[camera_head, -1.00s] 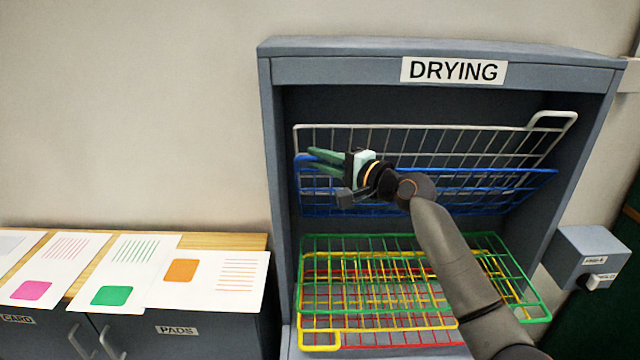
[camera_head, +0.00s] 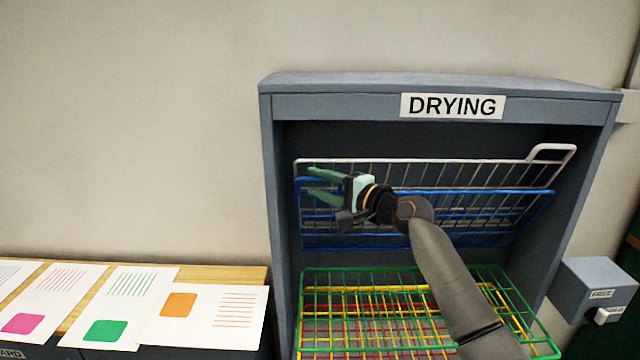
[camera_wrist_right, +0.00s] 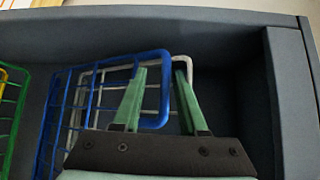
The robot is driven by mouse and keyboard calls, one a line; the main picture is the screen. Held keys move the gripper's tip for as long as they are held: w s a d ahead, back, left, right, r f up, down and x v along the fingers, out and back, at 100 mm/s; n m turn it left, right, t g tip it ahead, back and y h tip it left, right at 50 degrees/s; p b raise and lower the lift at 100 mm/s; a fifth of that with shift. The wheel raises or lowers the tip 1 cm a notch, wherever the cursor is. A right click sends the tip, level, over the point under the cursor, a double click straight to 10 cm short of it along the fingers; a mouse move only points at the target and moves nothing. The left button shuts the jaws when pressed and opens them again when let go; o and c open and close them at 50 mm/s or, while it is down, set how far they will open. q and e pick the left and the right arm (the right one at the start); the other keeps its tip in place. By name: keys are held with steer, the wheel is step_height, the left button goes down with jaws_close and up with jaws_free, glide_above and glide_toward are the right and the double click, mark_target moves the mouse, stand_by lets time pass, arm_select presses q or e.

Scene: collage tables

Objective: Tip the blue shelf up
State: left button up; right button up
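The blue shelf (camera_head: 470,193) is a wire rack inside the grey drying cabinet. It is tilted up steeply, its front edge just below and in front of the raised white shelf's edge. My right gripper (camera_head: 318,183) is at the blue shelf's left end, fingers pointing left. In the right wrist view, the green fingers (camera_wrist_right: 160,95) are apart, and the blue shelf's end loop (camera_wrist_right: 165,88) runs between them. Whether a finger touches the wire I cannot tell. My left gripper is not in view.
The white shelf (camera_head: 450,160) stands tilted up behind the blue one. The green shelf (camera_head: 430,268), yellow shelf (camera_head: 385,288) and a red one lie low below. Cabinet side walls (camera_head: 272,200) bound the space. Printed sheets (camera_head: 205,315) lie on the left counter.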

steer(key=shift+d, duration=0.15)
steer(key=b+v, duration=0.1)
steer(key=v, duration=1.1)
steer(key=shift+s, duration=0.15)
steer(key=s+d+f+n+h, duration=0.1)
steer(key=s+f+h, duration=0.15)
steer(key=f, duration=0.75)
steer(key=s+d+f+n+h, duration=0.15)
steer(key=s+f, duration=0.25)
steer(key=f, duration=0.5)
steer(key=s+d+f+n+h, duration=0.1)
steer(key=s+d+f+h, duration=0.15)
steer(key=f, duration=0.75)
steer(key=s+d+f+n+g+h, duration=0.1)
steer(key=s+f+n, duration=0.3)
steer(key=s+f, duration=0.4)
steer(key=s+d+f+n+g+h, duration=0.1)
steer(key=s+f+n, duration=0.3)
steer(key=s, duration=1.2)
step_height(320, 180, down, 4)
steer(key=shift+s+d+f+g+h+p, duration=0.25)
steer(key=shift+d+g+h+p, duration=0.15)
steer(key=shift+h, duration=0.25)
